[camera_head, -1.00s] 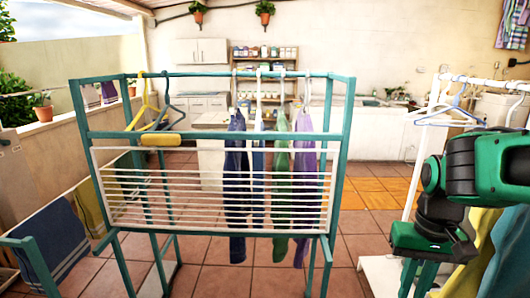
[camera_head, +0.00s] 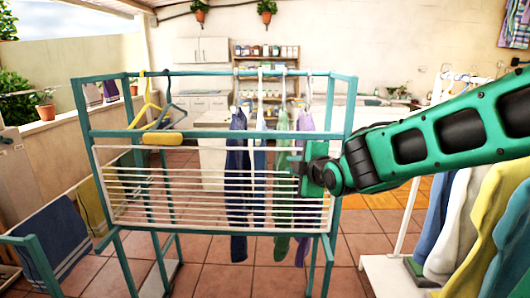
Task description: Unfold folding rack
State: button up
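The folding rack (camera_head: 190,196) is a white panel of thin horizontal bars. It hangs nearly upright, flat against the front of a teal frame (camera_head: 78,105). A yellow block (camera_head: 163,138) sits on the frame's crossbar, just above the panel's top edge at left of centre. My gripper (camera_head: 296,168) is in front of the panel's upper right part, pointing left. My green arm comes in from the right and covers part of the frame's right post. The fingers are small and blurred, so I cannot tell their opening or whether they touch the rack.
Clothes on hangers (camera_head: 237,165) hang behind the panel, and empty yellow (camera_head: 147,105) and dark hangers hang at left. A white clothes stand (camera_head: 402,225) with garments (camera_head: 490,225) is at right. A blue towel (camera_head: 57,245) hangs at lower left. Tiled floor (camera_head: 362,275) shows below.

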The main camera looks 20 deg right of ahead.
aim_at(266, 149)
jog(key=w+a, duration=0.1)
jog(key=w, duration=0.3)
jog(key=w+a+n+t, duration=0.1)
jog(key=w+a, duration=0.1)
jog(key=w, duration=0.2)
jog(key=w+a+n+y, duration=0.1)
jog(key=w, duration=0.3)
jog(key=shift+a+r+t, duration=0.2)
jog(key=shift+r+t, duration=0.1)
jog(key=shift+r, duration=0.1)
grip_shut()
jog(key=shift+f, duration=0.15)
dwell(1.1)
